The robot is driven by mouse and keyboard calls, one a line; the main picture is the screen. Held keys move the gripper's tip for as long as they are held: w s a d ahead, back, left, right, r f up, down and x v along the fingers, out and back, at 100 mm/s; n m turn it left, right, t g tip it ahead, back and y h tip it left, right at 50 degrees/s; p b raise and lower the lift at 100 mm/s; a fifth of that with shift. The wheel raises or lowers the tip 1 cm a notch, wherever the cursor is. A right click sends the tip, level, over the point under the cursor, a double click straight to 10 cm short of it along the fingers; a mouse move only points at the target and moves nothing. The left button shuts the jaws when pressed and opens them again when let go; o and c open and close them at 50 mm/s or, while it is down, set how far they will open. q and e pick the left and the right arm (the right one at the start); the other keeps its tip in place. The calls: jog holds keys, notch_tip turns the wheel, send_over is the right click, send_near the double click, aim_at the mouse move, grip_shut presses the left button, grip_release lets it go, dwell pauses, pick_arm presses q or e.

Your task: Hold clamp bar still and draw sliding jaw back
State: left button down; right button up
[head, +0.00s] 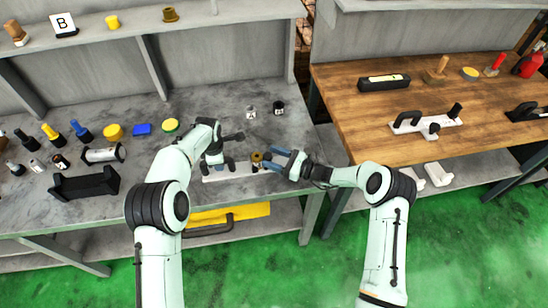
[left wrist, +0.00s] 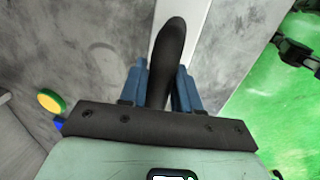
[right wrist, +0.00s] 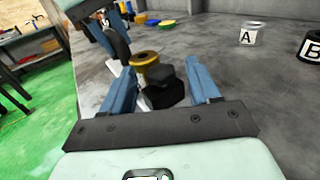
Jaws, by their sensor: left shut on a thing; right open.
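The clamp bar (head: 228,173) is a white strip lying on the grey bench. It also shows in the left wrist view (left wrist: 189,30). My left gripper (left wrist: 160,88) is shut on the bar's upright black handle (left wrist: 168,45). In the head view that grip is mostly hidden by my left arm. The sliding jaw appears to be the black block (right wrist: 163,88) beside a brass spool-shaped part (right wrist: 146,62); I cannot tell whether they touch. My right gripper (right wrist: 164,82) is open, with one blue finger on each side of the black block. It also shows in the head view (head: 272,161).
Jars marked A (right wrist: 248,36) and B (right wrist: 312,47) stand behind the clamp. A black cradle (head: 85,185) and small tools fill the bench's left. A wooden bench (head: 375,125) holds a similar clamp (head: 425,123). The grey bench's edge is close in front.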

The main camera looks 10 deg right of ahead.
grip_shut()
pick_arm(q)
jog(key=shift+a, duration=0.1)
pick_arm(e)
jog(key=shift+d, duration=2.05)
grip_release()
jog(key=shift+a, duration=0.1)
jog(key=v, duration=1.2)
